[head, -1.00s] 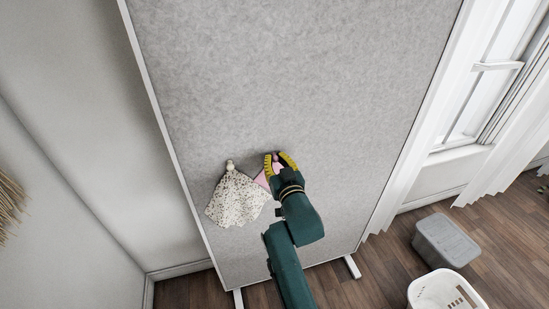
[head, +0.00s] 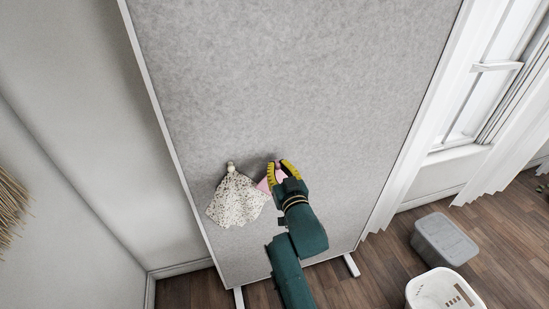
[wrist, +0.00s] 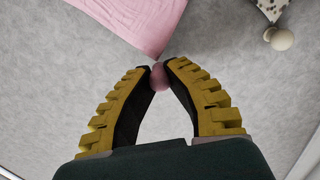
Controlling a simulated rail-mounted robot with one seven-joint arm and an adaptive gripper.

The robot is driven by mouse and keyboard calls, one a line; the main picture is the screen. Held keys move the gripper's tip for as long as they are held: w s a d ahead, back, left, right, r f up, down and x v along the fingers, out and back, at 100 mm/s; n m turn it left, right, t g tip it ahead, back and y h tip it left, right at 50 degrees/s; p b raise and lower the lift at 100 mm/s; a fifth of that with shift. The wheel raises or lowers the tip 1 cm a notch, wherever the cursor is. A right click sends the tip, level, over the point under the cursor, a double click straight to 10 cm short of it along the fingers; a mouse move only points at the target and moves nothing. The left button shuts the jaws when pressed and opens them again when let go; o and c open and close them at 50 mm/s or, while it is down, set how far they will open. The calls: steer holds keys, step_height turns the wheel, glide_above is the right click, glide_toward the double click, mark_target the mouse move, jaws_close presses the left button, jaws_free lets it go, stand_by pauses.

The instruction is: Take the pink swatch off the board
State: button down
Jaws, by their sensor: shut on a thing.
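The pink swatch (head: 266,184) hangs on the grey felt board (head: 300,70), partly hidden behind my gripper (head: 278,165) in the head view. In the wrist view, the pink swatch (wrist: 135,22) is at the top, and one corner runs down to a round pinkish pin head (wrist: 159,78). My gripper (wrist: 160,66) has its yellow ridged fingers shut on this pin head, tips close to the board. I cannot tell whether the pin is still in the board.
A speckled cream swatch (head: 237,200) hangs just left of the pink one, under a pale round pin (head: 231,167). The board above is bare. A grey lidded box (head: 445,240) and a white basket (head: 440,291) stand on the floor at right, below a window.

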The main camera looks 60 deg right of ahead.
steer(key=shift+s+a, duration=0.15)
steer(key=p+v, duration=0.3)
steer(key=v, duration=0.7)
stand_by(0.4)
